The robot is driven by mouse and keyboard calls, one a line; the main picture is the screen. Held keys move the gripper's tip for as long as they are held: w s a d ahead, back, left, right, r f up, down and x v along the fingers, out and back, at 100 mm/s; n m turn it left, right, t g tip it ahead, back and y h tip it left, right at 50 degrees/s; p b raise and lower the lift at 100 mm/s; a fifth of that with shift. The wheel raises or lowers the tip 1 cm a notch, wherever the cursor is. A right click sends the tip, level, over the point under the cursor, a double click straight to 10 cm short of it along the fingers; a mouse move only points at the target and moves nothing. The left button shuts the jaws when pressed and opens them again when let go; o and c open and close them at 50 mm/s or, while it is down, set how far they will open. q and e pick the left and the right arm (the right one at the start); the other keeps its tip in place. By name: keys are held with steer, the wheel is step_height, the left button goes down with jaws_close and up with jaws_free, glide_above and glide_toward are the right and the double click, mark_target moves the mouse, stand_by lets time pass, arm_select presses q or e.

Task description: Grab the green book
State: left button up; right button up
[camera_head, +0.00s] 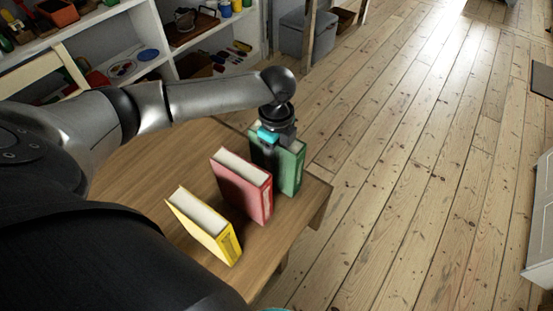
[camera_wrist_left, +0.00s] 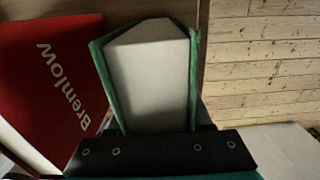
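The green book (camera_head: 291,168) stands upright on the wooden table, the farthest of three books in the head view. In the left wrist view the green book (camera_wrist_left: 150,75) shows its white page block between green covers, its lower part hidden behind my gripper's dark body. My left gripper (camera_head: 275,150) points down at the top of the green book, with a dark part against its near cover. The fingertips are not clear, so I cannot tell whether they press on the book. My right gripper is not in view.
A red book (camera_head: 258,197) stands close beside the green one, and a yellow book (camera_head: 222,238) stands nearer. The wooden table (camera_head: 190,160) has bare surface left of the books. Shelves (camera_head: 150,66) stand behind. Open floorboards (camera_head: 400,150) lie to the right.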

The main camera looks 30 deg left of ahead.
arm_select(q)
jaws_close()
stand_by(0.9)
